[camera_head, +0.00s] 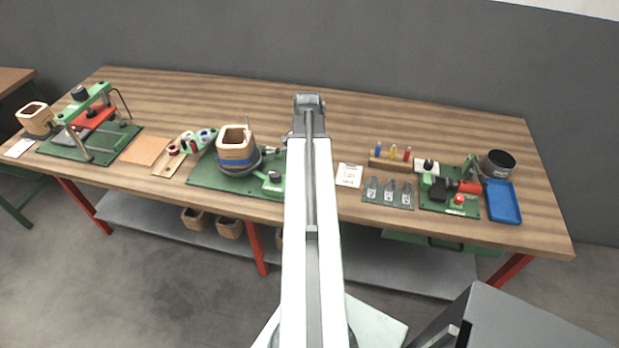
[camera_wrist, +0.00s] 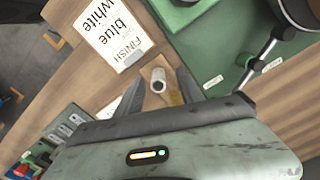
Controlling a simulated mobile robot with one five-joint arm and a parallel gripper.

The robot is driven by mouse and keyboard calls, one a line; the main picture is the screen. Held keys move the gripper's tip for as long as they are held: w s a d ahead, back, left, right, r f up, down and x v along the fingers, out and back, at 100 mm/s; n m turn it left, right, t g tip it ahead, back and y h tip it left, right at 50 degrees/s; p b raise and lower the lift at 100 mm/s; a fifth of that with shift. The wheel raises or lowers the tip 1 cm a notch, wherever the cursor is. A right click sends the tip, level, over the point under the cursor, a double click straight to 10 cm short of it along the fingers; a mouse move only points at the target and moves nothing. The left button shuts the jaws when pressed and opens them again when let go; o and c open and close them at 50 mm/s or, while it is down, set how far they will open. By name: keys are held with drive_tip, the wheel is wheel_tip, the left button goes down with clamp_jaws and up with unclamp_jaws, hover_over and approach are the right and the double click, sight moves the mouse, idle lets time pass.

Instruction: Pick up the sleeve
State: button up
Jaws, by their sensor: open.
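In the wrist view, a small pale tube (camera_wrist: 158,80), which looks like the sleeve, lies on a brown surface with its dark open end showing. My gripper (camera_wrist: 160,72) is open, with one dark finger on each side of the tube. I see a gap on both sides, and nothing is held. How far above the tube the fingertips are is hard to tell. In the head view, my white arm reaches over the bench and its wrist (camera_head: 308,103) shows at the far end. The arm hides the tube there.
A printed card (camera_wrist: 108,35) lies just left of the tube in the wrist view. A green mat (camera_wrist: 215,50) with a metal rod fixture lies to the right.

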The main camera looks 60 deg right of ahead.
drive_tip(key=shift+f, duration=0.3)
clamp_jaws()
wheel_tip(320, 180, up, 10)
drive_tip(key=p, duration=1)
